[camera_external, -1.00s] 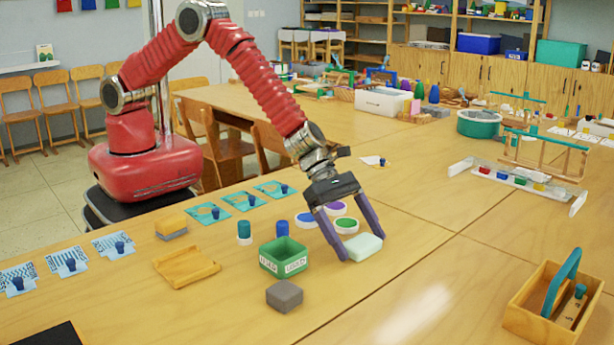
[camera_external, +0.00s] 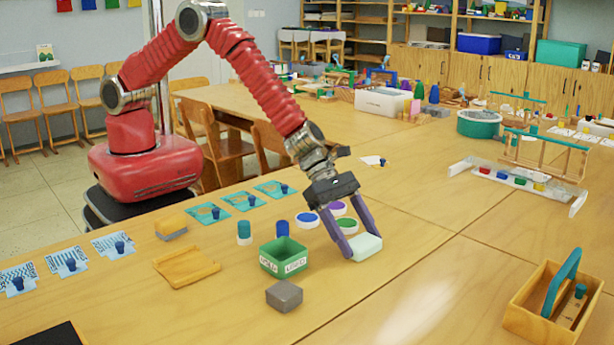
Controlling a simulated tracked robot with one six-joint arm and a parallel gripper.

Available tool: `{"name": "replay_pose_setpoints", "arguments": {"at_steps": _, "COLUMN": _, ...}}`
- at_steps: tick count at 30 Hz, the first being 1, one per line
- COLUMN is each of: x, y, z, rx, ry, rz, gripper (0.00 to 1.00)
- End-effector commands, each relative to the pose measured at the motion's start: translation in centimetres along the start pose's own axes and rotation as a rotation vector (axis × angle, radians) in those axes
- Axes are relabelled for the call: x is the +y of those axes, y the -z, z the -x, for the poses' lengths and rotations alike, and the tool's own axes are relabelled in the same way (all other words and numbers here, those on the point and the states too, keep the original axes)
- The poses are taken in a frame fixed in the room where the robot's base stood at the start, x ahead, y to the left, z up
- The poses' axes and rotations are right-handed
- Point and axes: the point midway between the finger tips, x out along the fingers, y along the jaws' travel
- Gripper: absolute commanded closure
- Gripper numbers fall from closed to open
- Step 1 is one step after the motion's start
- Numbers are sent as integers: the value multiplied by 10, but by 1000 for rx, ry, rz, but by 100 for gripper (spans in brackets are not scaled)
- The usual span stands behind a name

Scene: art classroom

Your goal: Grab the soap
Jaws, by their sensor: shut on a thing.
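The soap is a pale mint block (camera_external: 367,248) on the table, right of the green box. My gripper (camera_external: 362,246) points down with its two purple fingers at the soap. The fingers are shut on the soap, one at its left end and one at its far side. The soap's bottom looks at table level; I cannot tell whether it is lifted at all.
A green open box (camera_external: 284,258) and a grey block (camera_external: 284,296) stand to the left. Round paint pots (camera_external: 346,226) sit just behind the fingers. A wooden tray (camera_external: 186,266) lies further left. A wooden caddy (camera_external: 553,305) stands at the right front. The table right of the soap is clear.

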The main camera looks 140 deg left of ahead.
Motion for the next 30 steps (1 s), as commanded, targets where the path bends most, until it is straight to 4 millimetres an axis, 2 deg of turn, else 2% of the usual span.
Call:
{"name": "replay_pose_setpoints", "arguments": {"at_steps": 14, "x": 0, "y": -5, "z": 4, "rx": -2, "ry": 0, "rz": -1, "gripper": 59}}
{"name": "replay_pose_setpoints", "arguments": {"at_steps": 20, "x": 0, "y": -17, "z": 16, "rx": -3, "ry": 0, "rz": -1, "gripper": 59}}
{"name": "replay_pose_setpoints", "arguments": {"at_steps": 30, "x": 0, "y": -48, "z": 47, "rx": -4, "ry": 0, "rz": -3, "gripper": 59}}
